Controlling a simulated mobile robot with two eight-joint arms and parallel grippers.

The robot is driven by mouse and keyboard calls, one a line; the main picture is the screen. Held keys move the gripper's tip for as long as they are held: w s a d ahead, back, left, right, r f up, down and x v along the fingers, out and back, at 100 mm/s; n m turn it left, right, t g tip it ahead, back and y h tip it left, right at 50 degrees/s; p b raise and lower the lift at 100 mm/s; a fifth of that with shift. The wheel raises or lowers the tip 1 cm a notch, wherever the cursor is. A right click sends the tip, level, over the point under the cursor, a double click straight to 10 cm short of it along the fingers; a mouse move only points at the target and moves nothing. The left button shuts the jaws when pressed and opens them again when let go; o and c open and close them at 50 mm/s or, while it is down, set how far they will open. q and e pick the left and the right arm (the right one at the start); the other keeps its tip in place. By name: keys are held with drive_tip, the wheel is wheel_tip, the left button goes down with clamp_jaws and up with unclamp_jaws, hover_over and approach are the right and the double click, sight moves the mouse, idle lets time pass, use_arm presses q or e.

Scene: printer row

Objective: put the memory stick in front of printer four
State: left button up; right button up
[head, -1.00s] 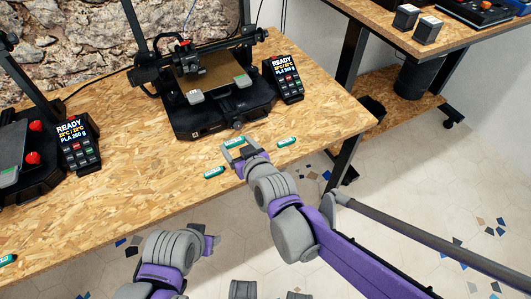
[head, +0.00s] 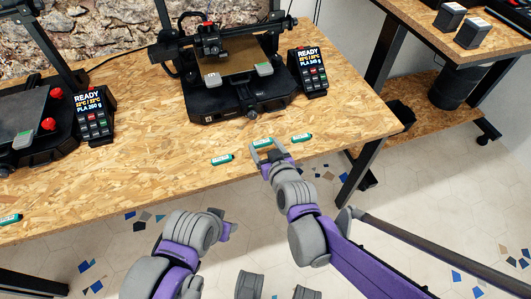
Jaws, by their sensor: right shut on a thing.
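My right gripper (head: 264,147) is shut on a teal memory stick (head: 263,142) at the front edge of the wooden table. Whether the stick touches the table top, I cannot tell. Similar teal sticks lie to the left (head: 222,159) and right (head: 302,138) of the gripper. A black printer (head: 226,104) with a tan bed stands behind them. Its number is not readable, so I cannot tell whether it is printer four. My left gripper (head: 222,228) is low in front of the table, seen edge-on, its fingers unclear.
A second printer (head: 38,151) with red knobs stands at the left. Display units (head: 308,72) and (head: 93,117) stand beside the printers. Another teal stick (head: 10,218) lies at the far left.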

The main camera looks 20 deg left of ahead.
sight(265, 154)
drive_tip(key=shift+f+b, duration=0.35)
drive_tip(key=shift+f, duration=1.1)
drive_tip(key=shift+f, duration=0.1)
drive_tip(key=o, duration=1.2)
drive_tip(key=shift+s+d+r, duration=0.15)
drive_tip(key=shift+s+r, duration=0.05)
drive_tip(key=shift+r, duration=0.1)
drive_tip(key=p+v, duration=0.2)
drive_tip(key=v, duration=0.9)
drive_tip(key=shift+s+d, duration=0.1)
drive_tip(key=shift+s, duration=0.1)
